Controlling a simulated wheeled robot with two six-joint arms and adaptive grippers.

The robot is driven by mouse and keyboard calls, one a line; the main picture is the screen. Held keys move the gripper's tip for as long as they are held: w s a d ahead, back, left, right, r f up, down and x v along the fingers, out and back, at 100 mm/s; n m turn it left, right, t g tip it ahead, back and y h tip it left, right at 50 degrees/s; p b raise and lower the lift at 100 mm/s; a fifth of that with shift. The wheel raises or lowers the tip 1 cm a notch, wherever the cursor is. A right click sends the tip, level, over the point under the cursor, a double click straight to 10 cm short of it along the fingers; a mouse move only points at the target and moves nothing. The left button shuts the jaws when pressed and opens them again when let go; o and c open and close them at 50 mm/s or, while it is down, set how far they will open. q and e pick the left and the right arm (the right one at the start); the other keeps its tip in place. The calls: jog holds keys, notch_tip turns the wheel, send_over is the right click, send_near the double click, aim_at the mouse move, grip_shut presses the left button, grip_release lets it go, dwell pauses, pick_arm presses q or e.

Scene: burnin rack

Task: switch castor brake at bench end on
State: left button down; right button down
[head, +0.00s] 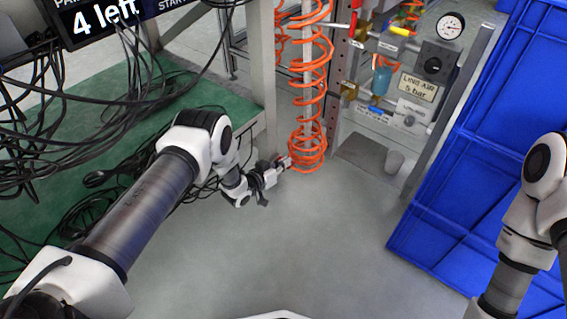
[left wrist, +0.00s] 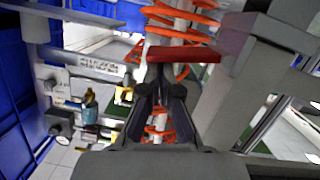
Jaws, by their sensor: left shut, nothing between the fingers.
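A flat red tab (left wrist: 184,54), which looks like the castor brake lever, lies across the tips of my left gripper (left wrist: 163,82) in the left wrist view. I cannot tell whether the tips touch it, nor which way it is set. The castor wheel cannot be made out. In the head view my left gripper (head: 283,163) is low at the end of the bench, near the foot of the grey bench leg (head: 264,75) and beside the orange coiled hose. Its fingers are closed with nothing between them. My right arm shows at the right, but its gripper is out of view.
The orange coiled hose (head: 308,145) hangs just right of my left gripper. Black cables (head: 95,178) lie over the green surface (head: 125,105) at left. An air panel with a gauge (head: 450,27) and a blue crate (head: 440,225) stand at right. The middle floor is clear.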

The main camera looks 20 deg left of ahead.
pick_arm(q)
jog(key=shift+s+d+f+m, duration=0.1)
jog(key=shift+d+f+m, duration=0.05)
jog(key=shift+f+m, duration=0.15)
pick_arm(e)
jog(key=shift+r, duration=0.15)
pick_arm(q)
jog(key=f+m, duration=0.1)
jog(key=f+m+y, duration=0.1)
jog(key=shift+s+d+f+m, duration=0.1)
jog(key=shift+d+f+m, duration=0.05)
jog(key=shift+d+m, duration=0.2)
jog(key=shift+f, duration=0.1)
dwell(0.6)
jog(key=shift+s, duration=0.1)
